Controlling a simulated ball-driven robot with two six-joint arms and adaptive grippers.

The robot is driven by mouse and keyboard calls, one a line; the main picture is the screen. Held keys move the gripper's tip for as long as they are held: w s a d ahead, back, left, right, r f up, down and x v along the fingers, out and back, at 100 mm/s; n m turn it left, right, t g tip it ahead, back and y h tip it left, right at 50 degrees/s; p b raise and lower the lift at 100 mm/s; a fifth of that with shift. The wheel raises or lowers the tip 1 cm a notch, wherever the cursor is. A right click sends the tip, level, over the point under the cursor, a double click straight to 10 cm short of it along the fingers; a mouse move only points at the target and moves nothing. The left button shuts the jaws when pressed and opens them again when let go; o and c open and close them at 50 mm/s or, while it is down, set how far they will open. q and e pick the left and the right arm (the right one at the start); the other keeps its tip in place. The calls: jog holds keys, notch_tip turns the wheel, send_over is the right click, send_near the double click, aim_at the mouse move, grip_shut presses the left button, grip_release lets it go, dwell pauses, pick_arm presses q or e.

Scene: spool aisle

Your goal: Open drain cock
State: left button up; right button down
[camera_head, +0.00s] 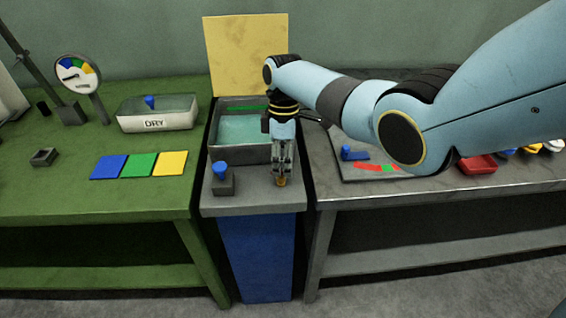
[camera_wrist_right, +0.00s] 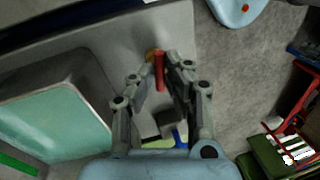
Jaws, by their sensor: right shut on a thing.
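The drain cock shows in the right wrist view as a red lever (camera_wrist_right: 159,72) with a brass part at its top end. In the head view only a bit of its brass (camera_head: 282,182) shows, at the front of the grey sink bench. My right gripper (camera_head: 281,174) points down there, in front of the water basin (camera_head: 240,153). In the wrist view its fingers (camera_wrist_right: 164,66) are shut on the red lever, one on each side. The lever's base and outlet are hidden. My left gripper is in neither view.
A small block with a blue knob (camera_head: 221,178) stands left of the gripper. A yellow panel (camera_head: 245,55) rises behind the basin. A white DRY tray (camera_head: 157,118) and coloured cards (camera_head: 139,164) lie on the green bench (camera_head: 60,190). A red tray (camera_head: 477,164) sits at right.

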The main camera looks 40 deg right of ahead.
jog(key=shift+w+n, duration=0.1)
jog(key=shift+n, duration=0.7)
jog(key=c, duration=1.4)
grip_release()
jog(key=r, duration=0.4)
jog(key=w+r, duration=0.1)
jog(key=r, duration=0.3)
jog(key=w+d+r, duration=0.1)
jog(key=r, duration=0.2)
jog(key=shift+r, duration=0.4)
